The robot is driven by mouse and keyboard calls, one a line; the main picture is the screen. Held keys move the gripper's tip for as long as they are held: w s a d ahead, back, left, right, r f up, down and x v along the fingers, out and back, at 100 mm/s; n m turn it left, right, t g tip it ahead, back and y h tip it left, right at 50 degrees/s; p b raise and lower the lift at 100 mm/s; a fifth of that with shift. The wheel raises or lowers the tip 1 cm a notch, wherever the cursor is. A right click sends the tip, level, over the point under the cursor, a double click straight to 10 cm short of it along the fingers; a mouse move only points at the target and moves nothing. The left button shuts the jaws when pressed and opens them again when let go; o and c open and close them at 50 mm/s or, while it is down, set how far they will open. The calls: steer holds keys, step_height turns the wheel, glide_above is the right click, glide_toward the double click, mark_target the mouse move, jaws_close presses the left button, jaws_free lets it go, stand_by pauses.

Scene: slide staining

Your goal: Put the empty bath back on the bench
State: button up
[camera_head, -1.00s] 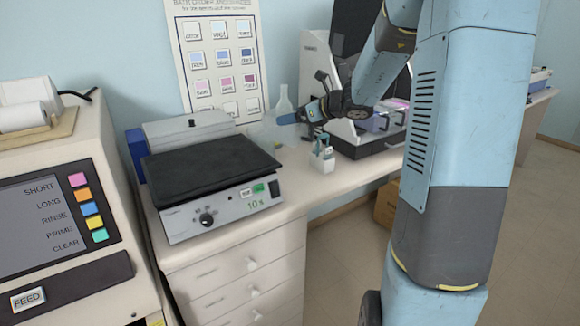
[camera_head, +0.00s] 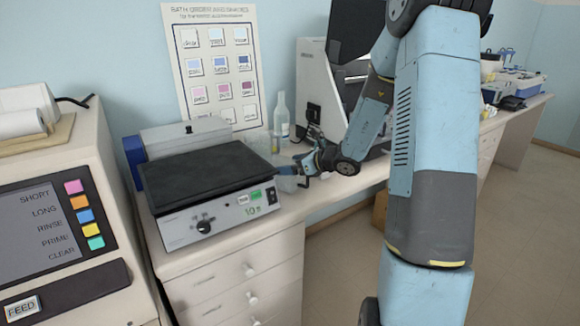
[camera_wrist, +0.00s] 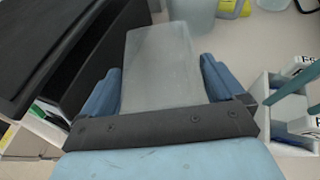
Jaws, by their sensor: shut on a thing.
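My gripper (camera_wrist: 160,88) is shut on the bath (camera_wrist: 160,62), a translucent grey box whose sides lie between the two blue fingers in the wrist view. I see no liquid in it. In the head view my gripper (camera_head: 298,171) is low over the bench (camera_head: 345,183), just right of the black-topped device, and the pale bath (camera_head: 287,184) shows faintly below it. I cannot tell whether the bath touches the bench top.
The black-topped device (camera_head: 205,175) stands close on the left. A white holder (camera_wrist: 282,105) is close on the right in the wrist view. A clear container (camera_wrist: 192,14) stands beyond the bath. A bottle (camera_head: 282,117) and a wall chart (camera_head: 215,65) are behind.

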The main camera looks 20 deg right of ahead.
steer(key=shift+f, duration=0.15)
steer(key=o, duration=1.7)
